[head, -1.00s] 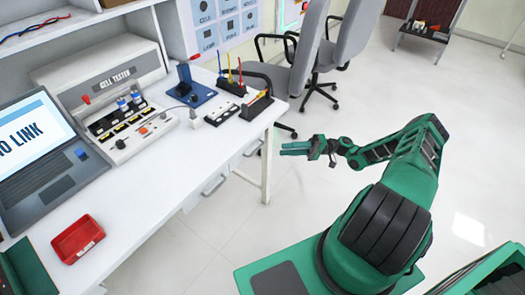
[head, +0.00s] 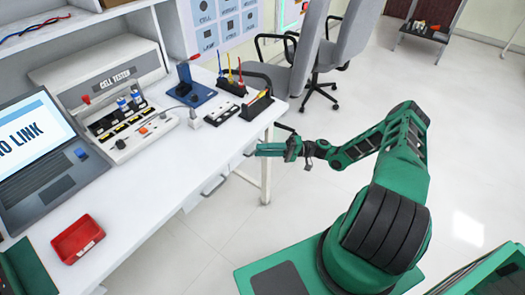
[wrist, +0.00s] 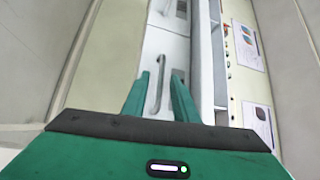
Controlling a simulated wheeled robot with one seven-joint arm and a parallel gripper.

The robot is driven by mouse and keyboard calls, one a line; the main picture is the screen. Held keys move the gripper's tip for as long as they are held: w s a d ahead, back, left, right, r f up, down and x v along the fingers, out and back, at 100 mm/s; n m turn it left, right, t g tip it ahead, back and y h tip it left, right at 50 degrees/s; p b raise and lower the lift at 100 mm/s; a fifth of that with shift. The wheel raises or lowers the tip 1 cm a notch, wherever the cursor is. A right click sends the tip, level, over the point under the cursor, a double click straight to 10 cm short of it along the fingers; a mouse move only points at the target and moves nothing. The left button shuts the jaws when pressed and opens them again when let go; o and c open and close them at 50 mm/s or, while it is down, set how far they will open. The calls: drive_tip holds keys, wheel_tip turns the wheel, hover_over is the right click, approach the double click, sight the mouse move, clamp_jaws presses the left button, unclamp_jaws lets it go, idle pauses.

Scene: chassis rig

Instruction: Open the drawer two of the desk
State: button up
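The white desk (head: 150,190) is at the left in the head view. A grey drawer handle (head: 213,186) shows under its front edge. In the wrist view a white drawer front (wrist: 170,55) carries a long grey handle (wrist: 157,86). The handle appears between the two green fingers of my gripper (wrist: 159,88), which are apart with nothing held. Another drawer front (wrist: 168,15) lies beyond it. I cannot tell which drawer is number two. In the head view my gripper (head: 258,149) is beside the desk's right end, in front of its front edge.
The desktop holds a laptop (head: 45,155), a red bin (head: 78,239), a cell tester (head: 115,90) and tool holders (head: 257,105). A desk leg (head: 266,165) stands close to my gripper. Office chairs (head: 308,50) are behind. The floor (head: 220,240) before the desk is clear.

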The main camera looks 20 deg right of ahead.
drive_tip(key=shift+a, duration=0.1)
clamp_jaws()
drive_tip(key=shift+f, duration=0.15)
idle(1.3)
